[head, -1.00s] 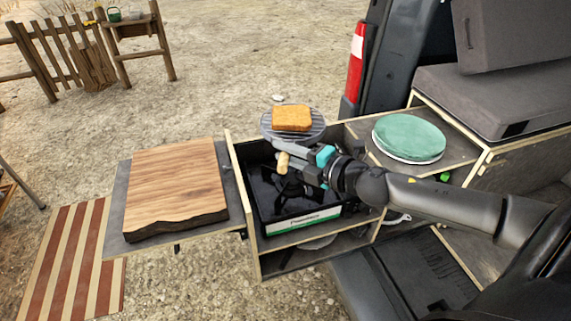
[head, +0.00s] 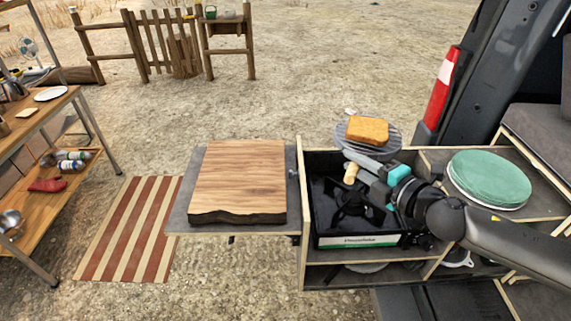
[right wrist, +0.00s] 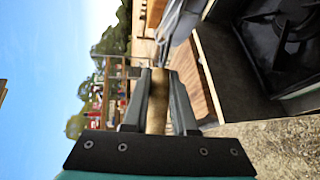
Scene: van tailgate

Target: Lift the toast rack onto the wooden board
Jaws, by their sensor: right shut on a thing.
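The toast rack is a round dark wire grill (head: 390,146) with a slice of toast (head: 367,130) on it and a short wooden handle (head: 350,173). My right gripper (head: 362,168) is shut on that handle. The right wrist view shows the handle (right wrist: 157,100) between both fingers. The rack appears over the back edge of the stove box; its exact height is hard to tell. The wooden board (head: 238,172) lies flat and bare on a grey side shelf (head: 182,215), left of the stove box. My left gripper is not in view.
The black camp stove (head: 352,205) sits in the box below my right gripper. A raised box wall (head: 301,210) stands between stove and board. Green plates (head: 489,178) are stacked at the right. A shelf table (head: 88,125) stands far left.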

